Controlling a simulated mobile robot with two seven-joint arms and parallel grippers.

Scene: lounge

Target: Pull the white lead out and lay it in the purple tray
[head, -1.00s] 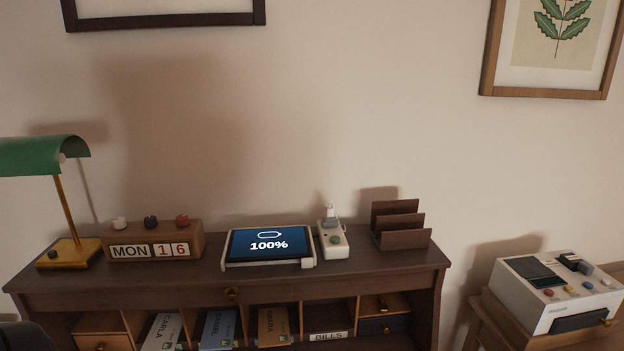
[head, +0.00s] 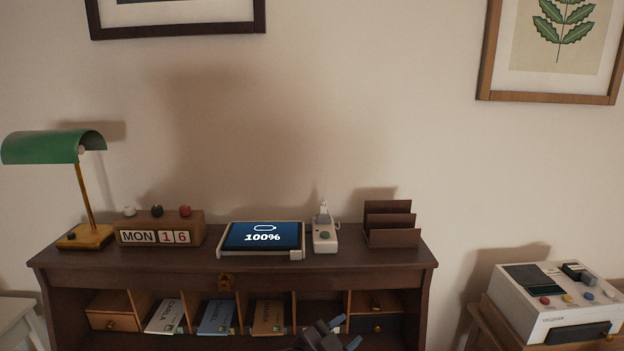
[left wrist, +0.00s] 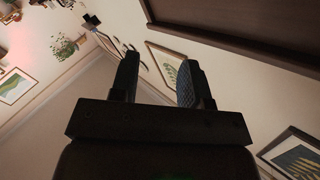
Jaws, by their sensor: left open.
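The block sits on the dark desk's top, right of a tablet (head: 262,237) on a pale stand. My left gripper (head: 345,332) is at the bottom edge of the head view, in front of the desk and below its top. It is open and empty; its two fingers (left wrist: 157,82) stand apart in the left wrist view. I see no purple tray. My right gripper is not in view.
On the desk (head: 245,261), a dark letter rack (head: 391,224) stands right of the block, a calendar box (head: 161,228) and green lamp (head: 54,148) at the left. Cubbies below hold envelopes. A white machine (head: 553,300) stands on a table at the right.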

